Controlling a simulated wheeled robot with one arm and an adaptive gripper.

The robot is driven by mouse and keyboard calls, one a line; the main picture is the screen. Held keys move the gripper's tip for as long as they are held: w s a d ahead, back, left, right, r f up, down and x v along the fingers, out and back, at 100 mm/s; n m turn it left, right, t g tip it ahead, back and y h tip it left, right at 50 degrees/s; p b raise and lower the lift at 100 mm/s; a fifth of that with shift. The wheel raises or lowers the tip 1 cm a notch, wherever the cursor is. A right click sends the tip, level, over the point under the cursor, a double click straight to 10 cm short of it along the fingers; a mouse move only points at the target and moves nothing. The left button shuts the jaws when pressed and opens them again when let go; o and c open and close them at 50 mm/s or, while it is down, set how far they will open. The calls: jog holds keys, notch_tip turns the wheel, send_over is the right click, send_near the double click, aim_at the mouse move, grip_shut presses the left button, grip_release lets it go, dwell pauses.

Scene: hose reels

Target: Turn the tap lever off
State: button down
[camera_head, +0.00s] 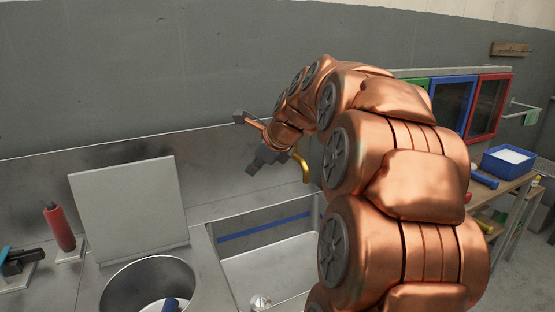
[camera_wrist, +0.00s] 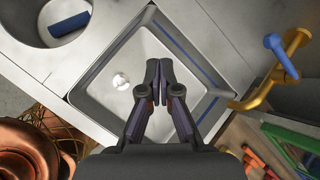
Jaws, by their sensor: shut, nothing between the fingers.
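The tap is a brass-coloured curved pipe; in the wrist view (camera_wrist: 262,97) it stands at the right, beyond the sink's corner. Its blue lever (camera_wrist: 281,55) shows there at the upper right. In the head view part of the brass pipe (camera_head: 304,169) shows beside my arm, and the lever is hidden. My gripper (camera_wrist: 157,92) is shut and empty, above the sink (camera_wrist: 110,105), left of the tap and apart from it. In the head view my gripper (camera_head: 257,164) is left of the pipe.
A round basin (camera_head: 145,283) with a blue item and an upright grey panel (camera_head: 128,210) stand left of the sink. A red-handled item (camera_head: 60,228) is further left. A blue bin (camera_head: 508,160) rests on a bench at right. Space over the sink is clear.

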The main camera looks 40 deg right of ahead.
jog(key=s+d+r+m+t+h+b, duration=0.2)
jog(key=d+m, duration=0.6)
jog(key=d, duration=0.7)
jog(key=w+d+f, duration=0.1)
jog(key=w+f, duration=0.1)
jog(key=w, duration=0.3)
jog(key=w+d+f+p, duration=0.1)
jog(key=w+f, duration=0.2)
jog(key=w, duration=0.3)
jog(key=shift+w+d+h, duration=0.3)
jog(key=shift+d, duration=0.05)
jog(key=shift+m, duration=0.3)
jog(key=shift+w+r+p, duration=0.1)
jog(key=shift+r+p, duration=0.05)
jog(key=shift+p, duration=0.45)
jog(key=w+p, duration=0.1)
jog(key=p, duration=0.4)
jog(key=shift+w+r+m+h, duration=0.2)
jog(key=shift+m+h, duration=0.1)
jog(key=shift+m, duration=0.1)
jog(key=shift+p, duration=0.85)
jog(key=shift+w+f+m+h+p, duration=0.15)
jog(key=shift+f+m+h+p, duration=0.2)
jog(key=shift+p, duration=0.25)
